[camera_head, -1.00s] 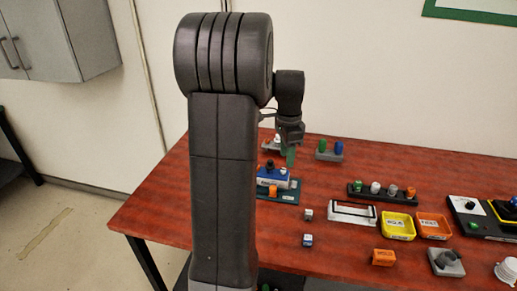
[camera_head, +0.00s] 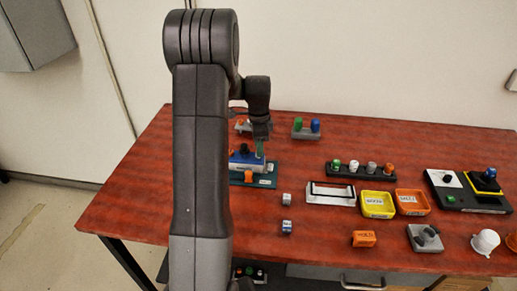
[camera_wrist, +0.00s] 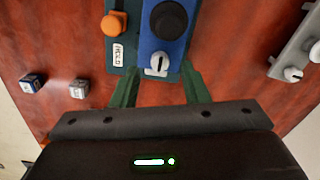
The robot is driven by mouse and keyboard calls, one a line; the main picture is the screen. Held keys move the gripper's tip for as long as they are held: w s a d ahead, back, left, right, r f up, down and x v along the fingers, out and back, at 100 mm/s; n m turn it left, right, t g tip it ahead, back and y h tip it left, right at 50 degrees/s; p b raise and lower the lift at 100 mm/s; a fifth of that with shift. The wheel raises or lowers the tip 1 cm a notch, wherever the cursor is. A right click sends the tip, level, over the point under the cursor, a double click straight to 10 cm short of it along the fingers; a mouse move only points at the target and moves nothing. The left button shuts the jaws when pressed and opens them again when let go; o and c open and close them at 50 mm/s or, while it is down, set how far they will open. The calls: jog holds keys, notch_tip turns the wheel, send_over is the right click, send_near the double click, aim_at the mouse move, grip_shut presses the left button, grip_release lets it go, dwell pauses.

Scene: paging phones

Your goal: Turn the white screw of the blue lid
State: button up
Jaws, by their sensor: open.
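The blue lid (camera_wrist: 177,42) shows in the wrist view on a dark teal base, with a large black knob (camera_wrist: 170,19) on it. The white screw (camera_wrist: 158,63), with a dark slot, sits at the lid's near end. My gripper (camera_wrist: 160,75) has its green fingers spread apart, one on each side of the lid's near end, with the screw between them. I cannot tell whether the fingers touch anything. In the head view the blue lid (camera_head: 240,163) is partly hidden by my arm, and my gripper (camera_head: 260,150) is above its right end.
An orange knob (camera_wrist: 114,23) and a label sit on the teal base (camera_head: 266,180) beside the lid. Two small cubes (camera_head: 287,227) lie to its right. A grey holder (camera_head: 305,133) with green and blue pegs stands behind. Yellow (camera_head: 377,212) and orange trays (camera_head: 413,210) stand farther right.

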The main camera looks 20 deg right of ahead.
jog(key=shift+f, duration=1.25)
grip_shut()
